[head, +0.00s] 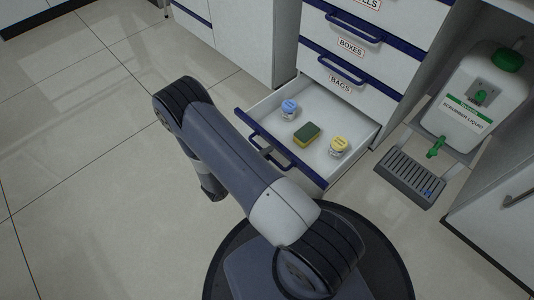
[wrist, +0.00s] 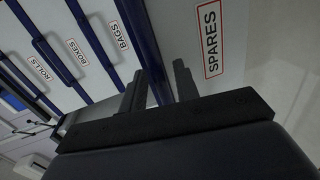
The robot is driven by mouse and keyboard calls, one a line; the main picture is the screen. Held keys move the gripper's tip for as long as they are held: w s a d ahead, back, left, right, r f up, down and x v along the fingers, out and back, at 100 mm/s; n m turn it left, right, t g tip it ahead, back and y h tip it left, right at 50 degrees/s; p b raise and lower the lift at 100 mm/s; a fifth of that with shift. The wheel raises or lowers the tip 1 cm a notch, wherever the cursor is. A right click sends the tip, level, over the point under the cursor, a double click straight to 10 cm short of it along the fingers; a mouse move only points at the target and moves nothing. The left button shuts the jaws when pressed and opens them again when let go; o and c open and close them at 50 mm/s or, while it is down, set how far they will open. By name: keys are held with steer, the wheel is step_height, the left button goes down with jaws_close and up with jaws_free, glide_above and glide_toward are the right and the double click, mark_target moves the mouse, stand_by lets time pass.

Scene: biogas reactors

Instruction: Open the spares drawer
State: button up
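The spares drawer (head: 357,149) is the bottom drawer of the cabinet and is pulled well out, with its inside showing in the head view. Its front has a blue top edge and a blue handle (head: 268,155). In the wrist view its SPARES label (wrist: 210,38) is close, to the right of the fingers. My gripper (wrist: 158,88) shows two dark fingers, apart, with the blue edge passing behind or between them; I cannot tell if they touch it. In the head view my arm hides the fingers.
In the drawer lie a blue-lidded jar (head: 289,109), a green and yellow sponge (head: 307,134) and a yellow-lidded jar (head: 339,147). The drawers above are shut. A scrubber liquid container (head: 466,104) stands over a drip tray (head: 409,180) at the right. The floor at the left is clear.

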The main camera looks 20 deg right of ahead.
steer(key=p+v, duration=0.2)
steer(key=v, duration=0.8)
steer(key=shift+p, duration=0.4)
steer(key=shift+w+d+f, duration=0.1)
steer(key=shift+b+x, duration=1.7)
steer(key=shift+x, duration=3.75)
